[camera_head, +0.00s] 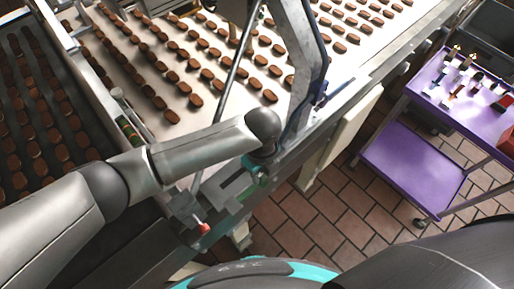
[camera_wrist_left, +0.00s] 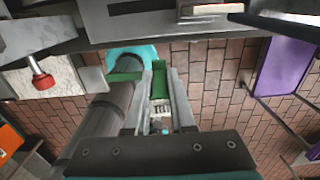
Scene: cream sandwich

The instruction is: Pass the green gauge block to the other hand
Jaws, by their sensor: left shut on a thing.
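The green gauge block (camera_wrist_left: 159,80) shows between the fingers of my left gripper (camera_wrist_left: 162,88) in the left wrist view. The gripper is shut on it, and the fingers hide part of it. Another green patch shows just left of the fingers; I cannot tell whether it belongs to the block. In the head view my left gripper (camera_head: 260,172) points down beside the conveyor's near edge, with only a little green (camera_head: 263,181) showing at its tip. My right gripper is not seen in either view.
A conveyor (camera_head: 205,120) with many brown biscuits fills the upper left. A red knob (camera_head: 204,229) sticks up at its near corner, close to my left gripper. A purple cart (camera_head: 412,165) with small items stands at right. Tiled floor lies between.

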